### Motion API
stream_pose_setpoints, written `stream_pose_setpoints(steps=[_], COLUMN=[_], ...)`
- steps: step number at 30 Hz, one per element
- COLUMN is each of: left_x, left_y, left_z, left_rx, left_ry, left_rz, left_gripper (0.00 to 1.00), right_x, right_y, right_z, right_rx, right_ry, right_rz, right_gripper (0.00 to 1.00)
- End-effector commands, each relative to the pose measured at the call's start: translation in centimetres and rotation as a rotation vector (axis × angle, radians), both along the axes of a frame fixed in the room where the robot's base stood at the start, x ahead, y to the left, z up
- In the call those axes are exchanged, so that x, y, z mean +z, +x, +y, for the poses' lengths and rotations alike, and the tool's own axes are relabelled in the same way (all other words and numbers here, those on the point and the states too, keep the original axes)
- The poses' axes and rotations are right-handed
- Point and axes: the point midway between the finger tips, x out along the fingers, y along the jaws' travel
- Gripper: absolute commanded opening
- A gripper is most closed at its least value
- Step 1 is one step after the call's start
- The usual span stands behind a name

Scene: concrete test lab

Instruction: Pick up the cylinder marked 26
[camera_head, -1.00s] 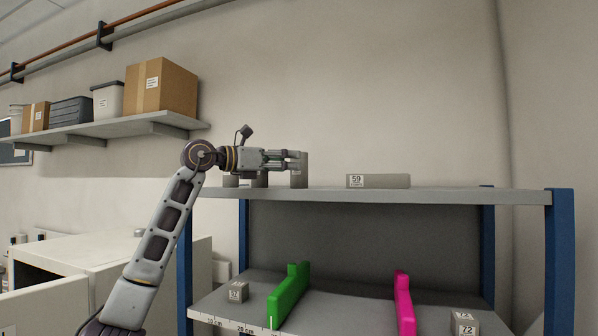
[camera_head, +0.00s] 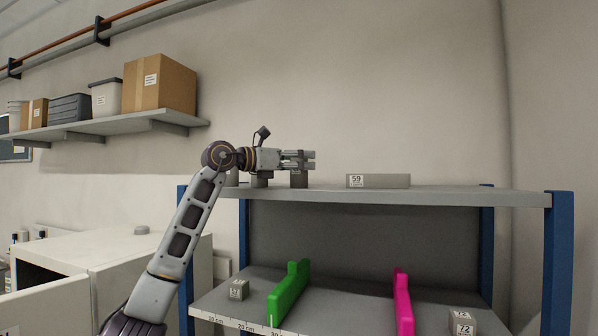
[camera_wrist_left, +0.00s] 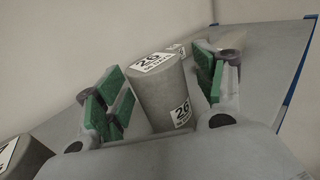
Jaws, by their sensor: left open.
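The cylinder marked 26 (camera_wrist_left: 157,92) is grey and stands upright on the top shelf, with white labels on its top and side. In the left wrist view it sits between the two green-padded fingers of my left gripper (camera_wrist_left: 160,90), which is open. In the head view the left gripper (camera_head: 300,160) is level above the shelf, its fingers hiding the upper part of the cylinder (camera_head: 299,181). My right gripper is not in view.
The top shelf (camera_head: 450,196) also holds a long grey block marked 59 (camera_head: 385,181). Another grey cylinder (camera_wrist_left: 22,158) stands at lower left in the wrist view. Below are a green divider (camera_head: 288,292), a pink divider (camera_head: 403,302) and small blocks. The shelf's right part is clear.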

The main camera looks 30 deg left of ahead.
Motion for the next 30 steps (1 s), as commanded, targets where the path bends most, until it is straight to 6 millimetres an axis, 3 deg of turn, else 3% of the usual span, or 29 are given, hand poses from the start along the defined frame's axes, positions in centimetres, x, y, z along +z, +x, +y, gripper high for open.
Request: stream_pose_setpoints(steps=[2,16,30], left_x=[0.00,0.01,0.49], left_y=[0.00,-0.02,-0.09], left_z=[0.01,0.01,0.04], left_rx=[0.000,0.000,0.000], left_ry=[0.000,0.000,-0.001], left_rz=[0.000,0.000,-0.004], left_gripper=[0.66,0.05,0.04], right_x=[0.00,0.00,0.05], right_y=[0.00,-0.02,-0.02], right_z=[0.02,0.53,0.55], right_rx=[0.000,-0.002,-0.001], right_ry=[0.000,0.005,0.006], right_rz=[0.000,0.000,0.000], right_gripper=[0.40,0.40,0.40])
